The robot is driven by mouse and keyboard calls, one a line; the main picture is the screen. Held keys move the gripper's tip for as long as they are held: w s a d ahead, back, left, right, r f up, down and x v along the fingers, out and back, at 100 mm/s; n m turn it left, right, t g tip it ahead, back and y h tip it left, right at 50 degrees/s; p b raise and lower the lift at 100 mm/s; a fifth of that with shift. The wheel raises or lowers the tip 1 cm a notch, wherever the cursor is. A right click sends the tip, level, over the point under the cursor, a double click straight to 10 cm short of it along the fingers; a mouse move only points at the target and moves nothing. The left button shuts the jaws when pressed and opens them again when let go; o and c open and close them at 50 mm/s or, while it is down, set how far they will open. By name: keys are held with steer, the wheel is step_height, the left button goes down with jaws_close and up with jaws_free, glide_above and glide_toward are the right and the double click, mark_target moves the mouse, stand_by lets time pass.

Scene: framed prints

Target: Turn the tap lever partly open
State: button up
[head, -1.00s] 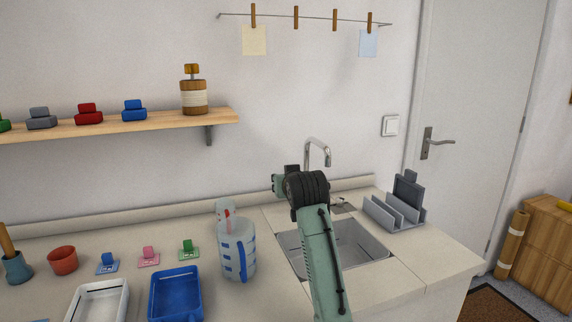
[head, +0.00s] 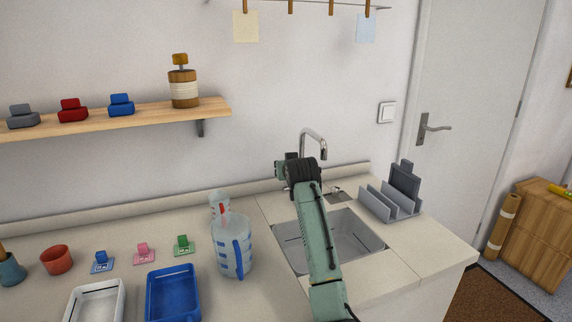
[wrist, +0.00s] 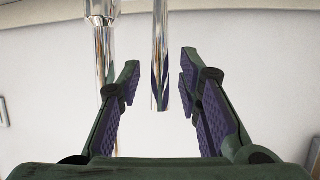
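The chrome tap (head: 303,146) stands behind the sink (head: 350,238), its bent spout rising above my arm in the head view. In the wrist view a thick chrome column (wrist: 105,45) stands at the left, outside my fingers. A thinner chrome bar (wrist: 160,45) comes down between the open fingers of my gripper (wrist: 160,82), with gaps to both pads. I cannot tell whether this bar is the lever or the spout. In the head view my wrist hides the tap's lower part, and my fingertips cannot be made out.
A grey rack (head: 390,203) stands right of the sink. A clear jug with blue marks (head: 232,250) stands left of it. A blue tray (head: 173,295) and a white tray (head: 96,302) lie farther left. A shelf (head: 150,114) is on the wall.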

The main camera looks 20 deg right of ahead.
steer(key=shift+w+f, duration=0.1)
steer(key=shift+w, duration=0.15)
steer(key=shift+c, duration=0.4)
jaws_close()
stand_by(0.4)
